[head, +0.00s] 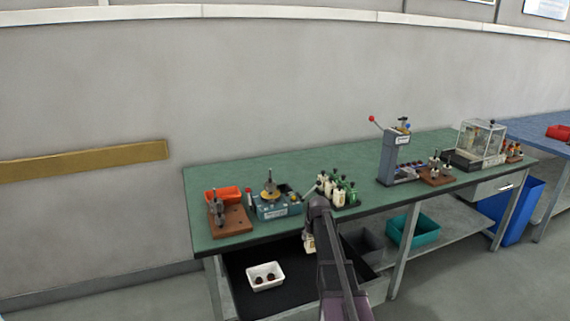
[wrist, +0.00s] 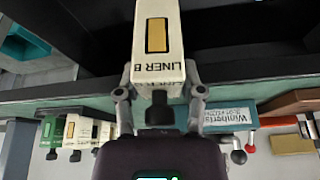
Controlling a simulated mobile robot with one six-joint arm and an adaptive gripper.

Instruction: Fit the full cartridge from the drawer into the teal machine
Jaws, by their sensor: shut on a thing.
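The cartridge (wrist: 159,45) is a cream block marked "LINER B" with a yellow window; it fills the top middle of the wrist view. My gripper (wrist: 158,82) is shut on it, one finger on each side. In the head view the cartridge (head: 309,244) shows beside my arm, over the open drawer (head: 238,270) and in front of the bench edge. The teal machine (head: 277,211) stands on the bench top, up and left of my gripper. Its lettered teal front also shows in the wrist view (wrist: 230,116), partly hidden by a finger.
Several cream and green cartridges (head: 340,192) stand right of the machine. A brown fixture (head: 232,221) and orange tray (head: 222,196) stand left of it. The drawer holds a white box (head: 265,275) with dark round pieces. A teal bin (head: 413,230) sits on the lower shelf.

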